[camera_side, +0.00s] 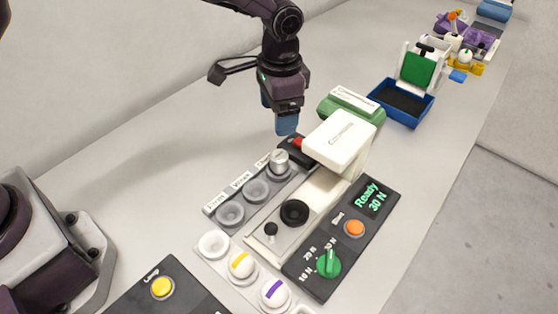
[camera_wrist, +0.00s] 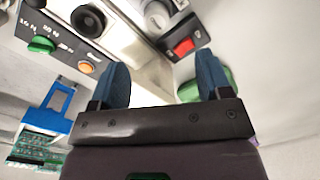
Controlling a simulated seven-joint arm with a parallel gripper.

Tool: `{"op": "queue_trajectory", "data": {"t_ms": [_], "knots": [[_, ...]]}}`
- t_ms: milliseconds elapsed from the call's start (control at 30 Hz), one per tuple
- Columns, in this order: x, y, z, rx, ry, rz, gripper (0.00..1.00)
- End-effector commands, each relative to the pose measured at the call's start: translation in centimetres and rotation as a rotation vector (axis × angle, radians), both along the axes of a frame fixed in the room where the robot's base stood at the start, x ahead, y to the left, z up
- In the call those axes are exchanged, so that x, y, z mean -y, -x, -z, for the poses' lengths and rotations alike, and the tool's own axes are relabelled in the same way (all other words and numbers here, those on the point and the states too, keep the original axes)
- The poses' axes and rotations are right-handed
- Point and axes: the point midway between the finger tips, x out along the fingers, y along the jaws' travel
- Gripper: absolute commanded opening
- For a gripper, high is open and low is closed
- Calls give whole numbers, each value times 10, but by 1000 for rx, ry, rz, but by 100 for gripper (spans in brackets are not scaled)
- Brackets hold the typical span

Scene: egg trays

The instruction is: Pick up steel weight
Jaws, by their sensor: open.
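The steel weight (camera_side: 279,161) is a small shiny grey cylinder with a knob on top. In the wrist view a round grey metallic piece at the top edge looks like the weight (camera_wrist: 157,15), partly cut off. My gripper (camera_side: 286,124) points down, above and beyond the weight in the side view, apart from it. In the wrist view its two blue fingers (camera_wrist: 163,72) are spread with nothing between them.
A cream press head (camera_side: 340,138) stands close to the right of the weight, with a red switch (camera_wrist: 184,46) on a dark block beside it. A green-topped block (camera_side: 350,106) and blue tray (camera_side: 402,101) lie beyond. The table left of the rack is clear.

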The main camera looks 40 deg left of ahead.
Motion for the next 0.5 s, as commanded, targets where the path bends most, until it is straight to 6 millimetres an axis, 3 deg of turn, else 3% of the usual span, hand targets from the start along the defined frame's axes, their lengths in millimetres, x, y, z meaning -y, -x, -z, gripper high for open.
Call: {"op": "queue_trajectory", "data": {"t_ms": [100,200,367,500], "knots": [[-3,-1,2,8,14,-272,71],[-1,-1,2,12,26,-420,71],[0,-2,5,14,29,-523,71],[0,-1,26,11,25,-531,71]]}}
